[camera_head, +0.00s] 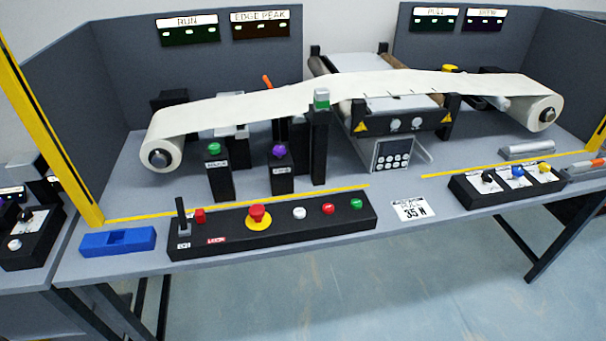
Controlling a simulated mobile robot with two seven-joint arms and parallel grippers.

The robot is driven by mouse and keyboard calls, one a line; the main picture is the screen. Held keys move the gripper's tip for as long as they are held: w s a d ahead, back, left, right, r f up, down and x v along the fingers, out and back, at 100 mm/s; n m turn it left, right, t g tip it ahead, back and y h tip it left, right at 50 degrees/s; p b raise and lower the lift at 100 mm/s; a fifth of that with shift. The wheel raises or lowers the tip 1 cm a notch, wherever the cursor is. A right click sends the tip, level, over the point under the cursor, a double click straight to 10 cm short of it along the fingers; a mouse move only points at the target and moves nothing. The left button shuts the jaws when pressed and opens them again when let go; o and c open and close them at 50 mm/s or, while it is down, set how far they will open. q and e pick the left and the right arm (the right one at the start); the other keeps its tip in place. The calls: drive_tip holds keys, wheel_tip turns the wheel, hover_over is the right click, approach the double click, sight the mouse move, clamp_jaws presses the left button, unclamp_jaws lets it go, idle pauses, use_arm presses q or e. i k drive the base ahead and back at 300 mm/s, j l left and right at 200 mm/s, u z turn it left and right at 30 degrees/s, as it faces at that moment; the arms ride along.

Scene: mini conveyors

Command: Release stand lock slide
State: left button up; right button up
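No part is clearly marked as the stand lock slide in the head view. A long black control box (285,231) lies along the table's front edge. A red label (216,240), which seems to read LOCK, is on its front face. A blue block with a recess (118,242) lies left of the box. Black stands carry a green button (214,148), a purple knob (279,151) and a green-topped post (321,99). Neither gripper is in view.
A white web (350,86) runs between a left roll (163,152) and a right roll (543,112). A second control box (507,184) sits at the right front. A "35 N" card (410,209) lies between the boxes. Grey panels (230,75) close the back.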

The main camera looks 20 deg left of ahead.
sight(199, 216)
drive_tip(key=u, duration=1.4)
